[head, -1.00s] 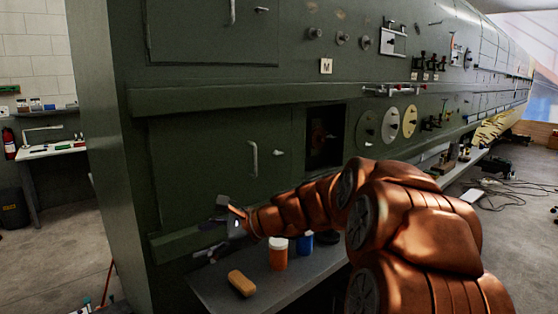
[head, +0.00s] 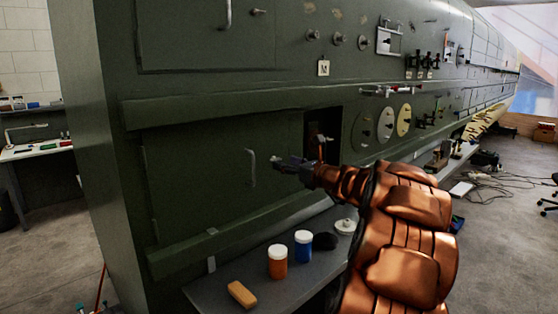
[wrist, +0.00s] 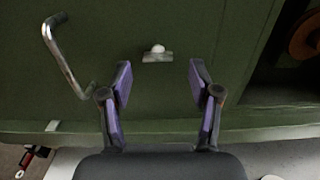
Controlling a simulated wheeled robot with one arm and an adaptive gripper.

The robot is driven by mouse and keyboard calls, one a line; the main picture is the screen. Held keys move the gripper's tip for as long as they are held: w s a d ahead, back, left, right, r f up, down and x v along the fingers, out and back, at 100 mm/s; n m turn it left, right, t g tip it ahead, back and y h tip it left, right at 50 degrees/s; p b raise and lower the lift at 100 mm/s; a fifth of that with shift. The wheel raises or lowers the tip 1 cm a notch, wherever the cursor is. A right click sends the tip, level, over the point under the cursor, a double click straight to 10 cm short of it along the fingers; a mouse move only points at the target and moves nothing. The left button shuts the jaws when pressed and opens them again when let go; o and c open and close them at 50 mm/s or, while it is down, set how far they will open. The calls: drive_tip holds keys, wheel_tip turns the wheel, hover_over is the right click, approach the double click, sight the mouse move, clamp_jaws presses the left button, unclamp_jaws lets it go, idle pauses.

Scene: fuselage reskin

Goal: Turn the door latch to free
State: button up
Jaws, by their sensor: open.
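The door latch (wrist: 157,54) is a small pale knob on a flat plate on the green door (wrist: 110,25). In the wrist view it lies ahead of and between my fingertips, with no finger seen touching it. My gripper (wrist: 160,75) is open and empty, with purple pads facing each other. In the head view my gripper (head: 278,166) is at the lower door, right of its handle (head: 251,167), and it largely covers the latch there. The handle also shows in the wrist view (wrist: 62,55), left of my fingers.
A dark square opening (head: 322,135) is just right of the door. Below is a grey shelf (head: 215,292) with an orange jar (head: 277,262), a blue jar (head: 303,245) and a tan block (head: 241,294). A green rail (head: 230,236) runs under the door.

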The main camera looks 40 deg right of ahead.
sight(277, 158)
drive_tip(key=shift+w, duration=1.45)
drive_tip(key=shift+a, duration=0.1)
drive_tip(key=c, duration=1.2)
